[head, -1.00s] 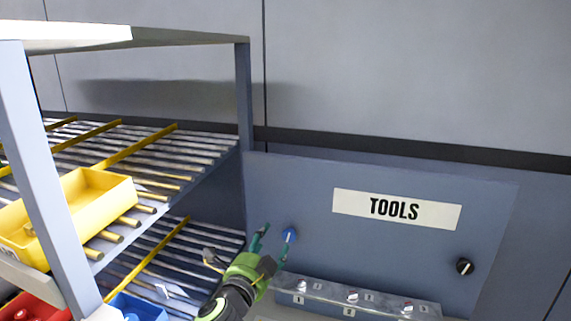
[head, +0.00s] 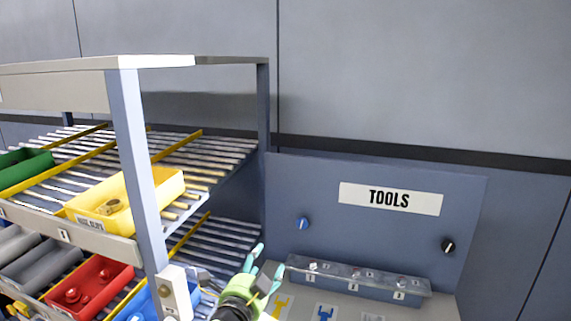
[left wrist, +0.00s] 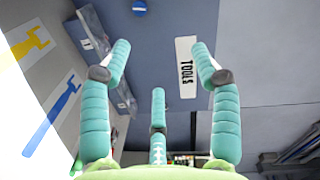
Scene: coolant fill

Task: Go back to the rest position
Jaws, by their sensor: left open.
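My left gripper (head: 266,275) is at the bottom middle of the head view, in front of the blue-grey tools panel and beside the right end of the rack. Its teal fingers also show in the left wrist view (left wrist: 160,75), spread apart with nothing between them. The gripper is open and empty. My right gripper is in neither view.
A flow rack (head: 140,150) on the left holds a yellow bin (head: 165,187), a green bin (head: 25,170), a red bin (head: 100,283) and a blue bin (head: 135,308). The TOOLS panel (head: 330,240) has a blue knob (head: 303,223), a black knob (head: 448,246) and a labelled tool rail (head: 355,283).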

